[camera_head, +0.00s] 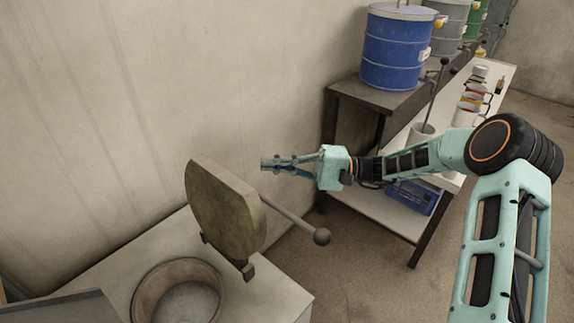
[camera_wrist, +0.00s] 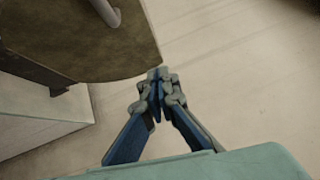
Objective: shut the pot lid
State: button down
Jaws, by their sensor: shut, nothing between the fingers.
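The pot lid (camera_head: 222,207) stands open and upright on its hinge behind the pot (camera_head: 180,290). A handle rod with a round knob (camera_head: 321,236) sticks out from the lid to the right. The pot opening is uncovered, set in a pale block. My gripper (camera_head: 264,163) is shut and empty, to the right of and above the lid, pointing left toward the wall. In the wrist view the closed fingertips (camera_wrist: 157,76) appear beside the lower edge of the lid (camera_wrist: 85,35). Whether they touch it cannot be told.
A dark bench with a blue drum (camera_head: 395,48) stands behind my arm against the wall. A white table (camera_head: 395,210) beside it holds cups, bottles and a white container with a rod. A blue box (camera_head: 412,196) is on a lower shelf. Floor between block and table is clear.

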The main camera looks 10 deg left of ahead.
jog(key=s+a+r, duration=0.1)
jog(key=s+a, duration=0.3)
jog(key=a, duration=0.1)
jog(key=shift+s, duration=0.25)
jog(key=shift+a, duration=0.15)
